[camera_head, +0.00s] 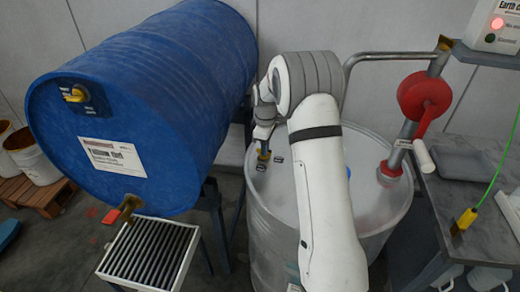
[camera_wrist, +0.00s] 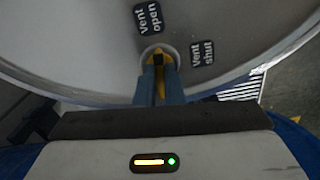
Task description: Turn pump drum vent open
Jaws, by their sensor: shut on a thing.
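The pump drum (camera_head: 285,215) is a pale grey upright drum in the middle of the head view, with a red hand pump (camera_head: 424,95) on its top. Its small yellow vent handle (camera_wrist: 160,92) sits in a round fitting near the rim. Two dark labels beside it in the wrist view read "vent open" (camera_wrist: 148,18) and "vent shut" (camera_wrist: 202,53). My gripper (camera_wrist: 159,82) is shut on the vent handle. In the head view my gripper (camera_head: 263,143) reaches down to the lid's left side. The fingers hide much of the handle, so its exact direction is unclear.
A large blue drum (camera_head: 150,75) lies on a stand close to the left, with a brass tap (camera_head: 125,207) above a slatted tray (camera_head: 150,252). A grey table (camera_head: 465,195) stands at the right. Open buckets (camera_head: 32,160) stand on a pallet at far left.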

